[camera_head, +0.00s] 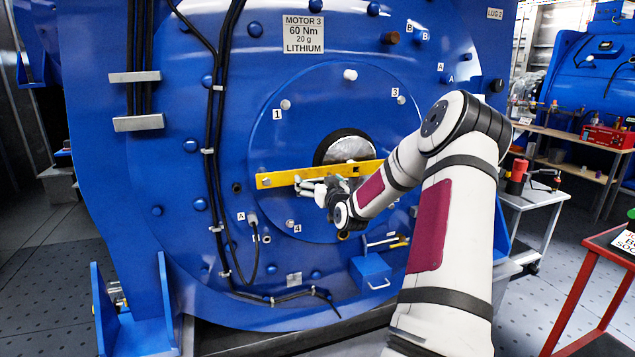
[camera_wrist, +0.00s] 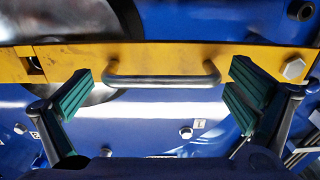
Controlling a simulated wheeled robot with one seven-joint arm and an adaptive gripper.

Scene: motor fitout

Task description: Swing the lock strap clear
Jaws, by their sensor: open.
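The lock strap is a yellow bar (camera_head: 277,179) lying across the round blue motor cover, in front of the central shaft opening. In the wrist view the yellow strap (camera_wrist: 190,60) runs across the top with a metal handle (camera_wrist: 165,81) on it. A bolt head (camera_wrist: 293,68) shows at its right end and a notch at its left.
Black cables (camera_head: 213,130) run down the motor's left side. Numbered bolts surround the opening (camera_head: 345,148). A blue box with a handle (camera_head: 371,272) is low on the motor. A red-framed table (camera_head: 590,290) and a grey side table (camera_head: 530,196) stand to the right.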

